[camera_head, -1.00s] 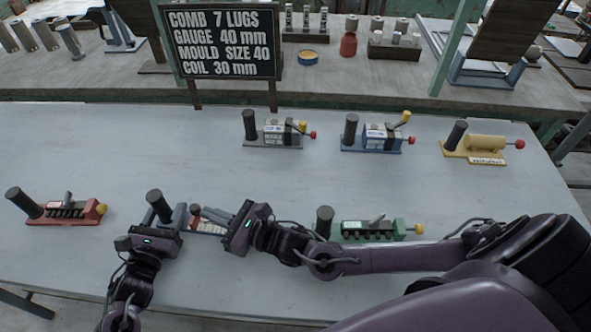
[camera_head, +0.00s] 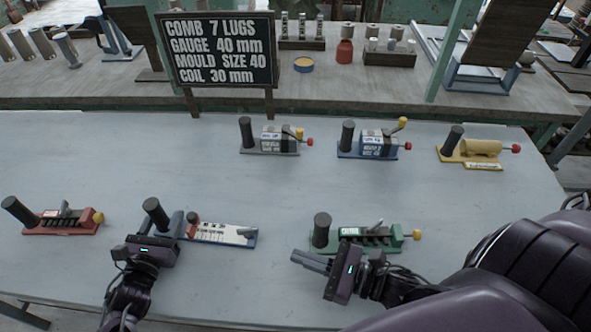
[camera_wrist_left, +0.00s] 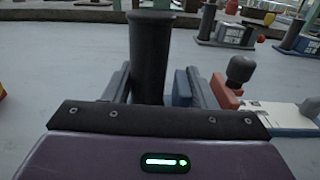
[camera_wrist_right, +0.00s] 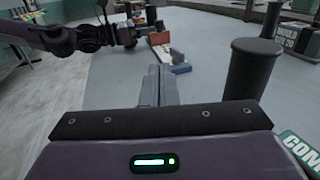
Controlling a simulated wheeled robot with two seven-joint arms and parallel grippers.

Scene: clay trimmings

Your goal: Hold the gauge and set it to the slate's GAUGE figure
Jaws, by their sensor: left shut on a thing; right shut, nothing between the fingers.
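The gauge has a blue base, a white scale plate (camera_head: 222,233), a black upright handle (camera_head: 155,214) and a red slider (camera_head: 192,226) with a dark knob. The slider stands near the scale's left end, beside the blue block (camera_wrist_left: 183,88). Its reading is too small to tell. My left gripper (camera_head: 158,232) is shut on the black handle. My right gripper (camera_head: 300,260) is shut and empty, right of the gauge and apart from it, in front of the green comb tool's handle (camera_head: 321,229). The slate (camera_head: 218,50) reads GAUGE 40 mm, along with comb, mould and coil lines.
The green tool (camera_head: 372,238) is close to my right gripper. A red tool (camera_head: 60,219) lies left of the gauge. Grey (camera_head: 270,143), blue (camera_head: 375,145) and yellow (camera_head: 480,149) tools stand farther back. The table between the rows is clear.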

